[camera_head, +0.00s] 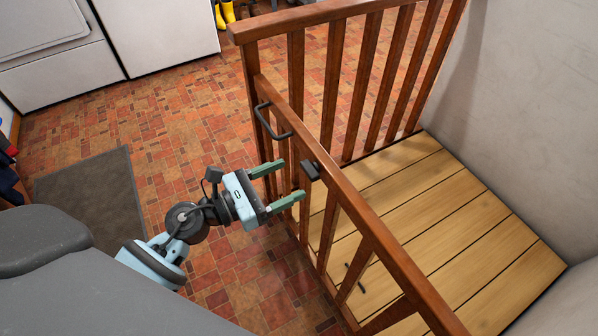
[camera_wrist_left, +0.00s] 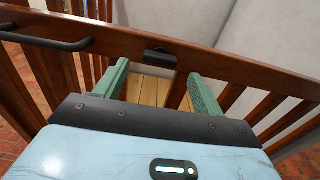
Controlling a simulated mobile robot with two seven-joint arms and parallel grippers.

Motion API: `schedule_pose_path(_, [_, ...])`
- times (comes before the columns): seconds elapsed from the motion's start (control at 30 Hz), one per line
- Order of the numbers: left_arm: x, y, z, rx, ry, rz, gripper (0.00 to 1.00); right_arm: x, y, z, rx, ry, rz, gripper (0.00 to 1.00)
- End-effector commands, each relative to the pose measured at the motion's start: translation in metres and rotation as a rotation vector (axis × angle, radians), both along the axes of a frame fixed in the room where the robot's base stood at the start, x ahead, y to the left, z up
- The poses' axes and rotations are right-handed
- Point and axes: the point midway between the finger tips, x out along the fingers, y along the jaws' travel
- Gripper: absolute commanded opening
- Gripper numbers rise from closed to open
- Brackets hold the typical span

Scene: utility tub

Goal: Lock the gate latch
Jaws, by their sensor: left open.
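The brown wooden gate (camera_head: 368,225) runs diagonally through the head view. A small black latch block (camera_head: 310,170) sits on its top rail; it also shows in the left wrist view (camera_wrist_left: 160,57), just beyond and between my fingertips. A black bar handle (camera_head: 263,121) is on the same rail, farther back, and shows at the upper left of the wrist view (camera_wrist_left: 45,42). My left gripper (camera_head: 291,180) is open and empty beside the gate, its green fingers pointing at the rail near the latch. I cannot tell whether the latch is locked. My right gripper is out of view.
A fixed wooden railing (camera_head: 330,75) meets the gate at the back. Behind the gate is a plank floor (camera_head: 440,215) beside a pale wall (camera_head: 520,110). On my side are red tiles (camera_head: 190,110), a grey mat (camera_head: 90,195) and white cabinets (camera_head: 155,35).

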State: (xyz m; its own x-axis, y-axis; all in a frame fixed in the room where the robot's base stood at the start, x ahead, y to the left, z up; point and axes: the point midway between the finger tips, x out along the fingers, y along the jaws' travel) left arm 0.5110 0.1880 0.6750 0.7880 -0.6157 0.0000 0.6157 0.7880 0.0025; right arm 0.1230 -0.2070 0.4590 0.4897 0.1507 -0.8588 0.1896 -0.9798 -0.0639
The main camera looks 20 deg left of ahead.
Motion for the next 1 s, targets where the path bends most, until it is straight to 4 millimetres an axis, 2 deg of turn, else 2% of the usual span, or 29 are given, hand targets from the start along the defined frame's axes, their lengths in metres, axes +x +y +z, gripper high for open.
schedule_pose_path(0.1, [0.014, -0.011, 0.001, -0.003, -0.001, 0.0, 0.69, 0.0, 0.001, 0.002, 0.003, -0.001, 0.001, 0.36])
schedule_pose_path(0.3, [0.029, -0.023, 0.0, -0.002, 0.0, 0.001, 0.69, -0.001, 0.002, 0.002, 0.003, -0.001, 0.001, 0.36])
schedule_pose_path(0.67, [0.032, -0.025, 0.0, -0.001, 0.002, 0.001, 0.68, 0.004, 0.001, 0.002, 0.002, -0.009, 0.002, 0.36])
schedule_pose_path(1.0, [0.032, -0.025, 0.0, -0.002, 0.002, 0.001, 0.24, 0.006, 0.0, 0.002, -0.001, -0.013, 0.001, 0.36])
